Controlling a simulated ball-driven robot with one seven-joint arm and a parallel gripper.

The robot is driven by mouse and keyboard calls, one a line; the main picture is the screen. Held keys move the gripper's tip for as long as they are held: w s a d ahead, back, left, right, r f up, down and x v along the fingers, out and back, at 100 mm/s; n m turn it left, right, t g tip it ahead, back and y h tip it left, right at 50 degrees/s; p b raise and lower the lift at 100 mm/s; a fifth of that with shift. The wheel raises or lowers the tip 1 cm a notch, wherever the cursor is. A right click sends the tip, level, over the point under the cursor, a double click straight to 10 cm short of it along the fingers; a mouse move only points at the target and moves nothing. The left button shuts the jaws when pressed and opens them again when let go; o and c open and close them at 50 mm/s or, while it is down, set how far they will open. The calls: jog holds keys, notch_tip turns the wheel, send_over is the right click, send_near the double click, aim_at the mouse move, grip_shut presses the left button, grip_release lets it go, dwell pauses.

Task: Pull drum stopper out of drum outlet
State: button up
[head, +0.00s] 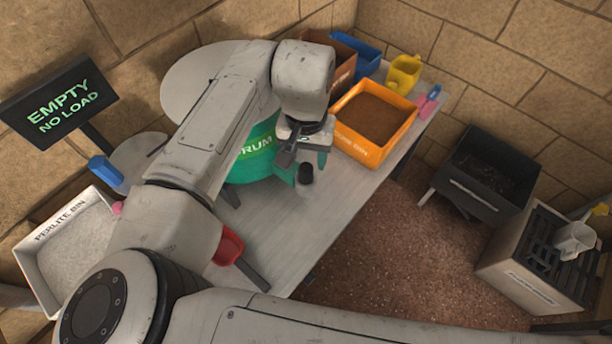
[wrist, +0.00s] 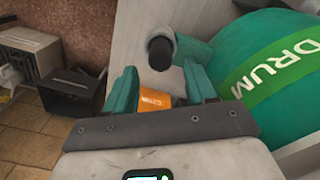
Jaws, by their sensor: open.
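The green drum (head: 248,168) lies on the table with its DRUM label showing, and it also fills the right of the wrist view (wrist: 285,100). The drum stopper has a dark round knob (head: 306,173), seen just ahead of my fingers in the wrist view (wrist: 160,55). A green outlet pipe (wrist: 193,48) runs from the drum to the stopper. My gripper (head: 307,164) is open, its two teal fingers on either side of the line to the knob in the wrist view (wrist: 160,72). Whether they touch the knob I cannot tell. My arm hides part of the drum.
An orange bin (head: 378,98) of brown material stands behind the gripper. A white perlite bin (head: 72,248) and a red scoop (head: 229,246) are at left. A sign (head: 62,107) reads EMPTY NO LOAD. The table (head: 335,205) is clear in front of the stopper.

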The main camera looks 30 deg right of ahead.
aim_at(306, 167)
jog(key=shift+f+b, duration=0.55)
jog(key=shift+f, duration=1.05)
grip_shut()
dwell(0.4)
